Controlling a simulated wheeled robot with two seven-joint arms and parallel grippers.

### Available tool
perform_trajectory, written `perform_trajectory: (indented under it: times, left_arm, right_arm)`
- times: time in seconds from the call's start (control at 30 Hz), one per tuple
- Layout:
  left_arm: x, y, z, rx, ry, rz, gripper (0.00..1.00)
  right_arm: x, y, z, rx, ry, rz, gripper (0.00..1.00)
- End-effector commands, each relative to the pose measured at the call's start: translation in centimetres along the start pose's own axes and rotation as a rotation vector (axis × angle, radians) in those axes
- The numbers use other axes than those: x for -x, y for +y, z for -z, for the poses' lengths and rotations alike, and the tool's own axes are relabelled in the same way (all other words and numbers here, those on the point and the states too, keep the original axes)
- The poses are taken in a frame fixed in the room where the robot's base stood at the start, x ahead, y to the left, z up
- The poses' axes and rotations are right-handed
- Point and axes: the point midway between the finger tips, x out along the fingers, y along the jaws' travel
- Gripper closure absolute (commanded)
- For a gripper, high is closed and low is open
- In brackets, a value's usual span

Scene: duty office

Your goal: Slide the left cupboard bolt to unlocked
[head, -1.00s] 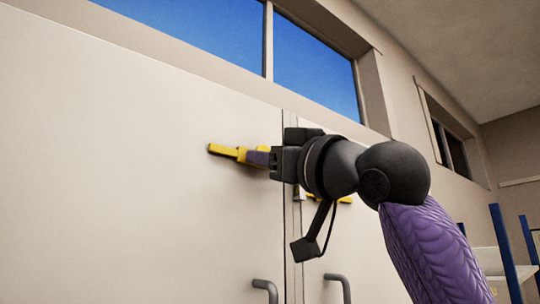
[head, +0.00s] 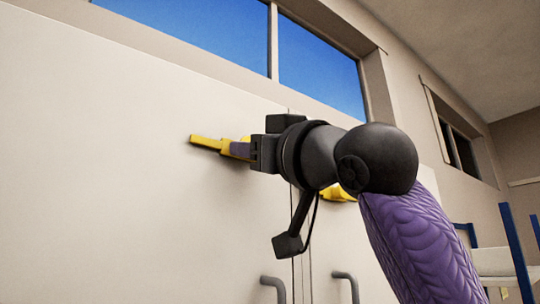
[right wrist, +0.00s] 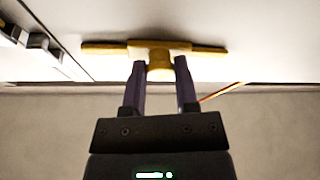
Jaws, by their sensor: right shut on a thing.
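The left cupboard bolt (head: 207,142) is a yellow bar with a raised knob on the left door, near its top. In the right wrist view, the two purple fingers (right wrist: 160,84) stand on either side of the yellow knob (right wrist: 160,66). There the bar's left end stops close to the door seam, with a gap to the grey metal catches (right wrist: 40,44). My left gripper is not in view.
Another yellow bolt (head: 340,193) shows on the right door, partly behind my right arm. Two grey door handles hang lower down, the left one (head: 274,287) and the right one (head: 346,284). Windows lie above the cupboard. A blue-posted frame (head: 513,245) stands far right.

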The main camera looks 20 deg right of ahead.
Motion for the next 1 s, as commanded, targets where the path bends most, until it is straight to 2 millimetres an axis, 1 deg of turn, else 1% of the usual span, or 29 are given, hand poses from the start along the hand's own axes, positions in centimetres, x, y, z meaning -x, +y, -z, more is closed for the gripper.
perform_trajectory:
  times: [0.03, 0.2, 0.23, 0.27, 0.3, 0.4, 0.63, 0.7, 0.77, 0.9, 1.0]
  left_arm:
    - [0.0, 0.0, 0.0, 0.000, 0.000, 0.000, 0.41]
    - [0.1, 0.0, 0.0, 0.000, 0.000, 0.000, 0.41]
    - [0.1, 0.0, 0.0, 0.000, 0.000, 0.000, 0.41]
    - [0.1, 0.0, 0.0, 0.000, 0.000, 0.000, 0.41]
    - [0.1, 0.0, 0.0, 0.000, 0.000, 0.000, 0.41]
    - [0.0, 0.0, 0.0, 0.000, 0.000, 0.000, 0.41]
    - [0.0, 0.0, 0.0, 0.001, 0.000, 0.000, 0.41]
    - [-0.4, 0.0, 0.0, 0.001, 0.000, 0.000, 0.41]
    - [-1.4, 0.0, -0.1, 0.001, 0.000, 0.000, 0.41]
    - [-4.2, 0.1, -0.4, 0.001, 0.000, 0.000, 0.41]
    - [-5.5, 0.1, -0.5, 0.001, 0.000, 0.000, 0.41]
  right_arm:
    - [0.0, -0.3, 0.3, 0.001, 0.008, 0.006, 1.00]
    - [0.0, -0.2, 0.3, 0.001, 0.008, 0.006, 1.00]
    - [0.0, -0.2, 0.3, 0.002, 0.008, 0.006, 0.61]
    - [0.0, -0.2, 0.3, 0.001, 0.008, 0.006, 0.54]
    - [0.0, -0.2, 0.3, 0.002, 0.008, 0.006, 0.46]
    - [0.0, -0.2, 0.2, 0.001, 0.006, 0.006, 0.26]
    - [0.0, -0.2, 0.1, 0.001, 0.003, 0.005, 0.26]
    - [0.5, -0.2, 0.0, 0.001, 0.004, 0.005, 0.26]
    - [1.5, -0.2, -0.2, 0.002, 0.008, 0.004, 0.26]
    - [5.3, -0.3, -0.6, 0.003, 0.008, 0.003, 0.26]
    - [7.6, -0.3, -0.5, 0.002, 0.007, 0.004, 0.26]
